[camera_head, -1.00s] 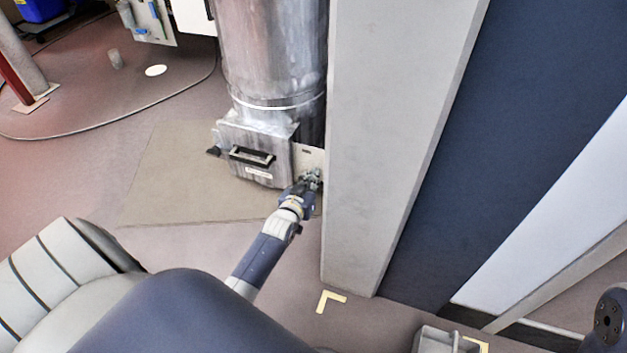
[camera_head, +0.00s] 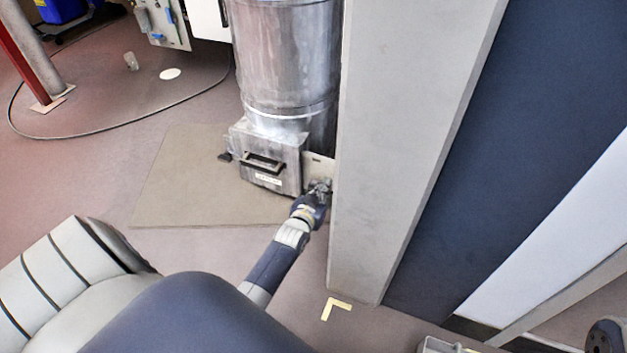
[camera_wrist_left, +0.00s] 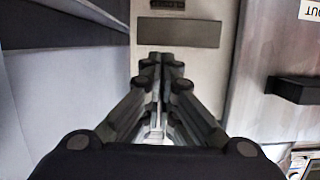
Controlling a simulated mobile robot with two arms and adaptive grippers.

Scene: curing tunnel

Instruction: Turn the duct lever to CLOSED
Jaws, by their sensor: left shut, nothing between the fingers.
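The metal duct (camera_head: 285,60) stands upright with a box (camera_head: 285,155) at its foot. The box bears a black handle (camera_head: 262,163) on its front and a small dark knob (camera_head: 225,157) sticking out at its left. A pale plate (camera_head: 318,163) sits at the box's right side; in the left wrist view the plate (camera_wrist_left: 210,65) carries a dark grey strip (camera_wrist_left: 178,32). My left gripper (camera_head: 321,187) is just in front of the plate's lower part, its fingers (camera_wrist_left: 162,90) together and empty. I cannot tell which part is the lever or where it points.
A pale grey post (camera_head: 400,130) rises close to the right of my left gripper, with a dark blue panel (camera_head: 500,170) beyond it. A beige mat (camera_head: 175,180) lies under the duct. A cable (camera_head: 110,133) loops on the floor at left, where there is open room.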

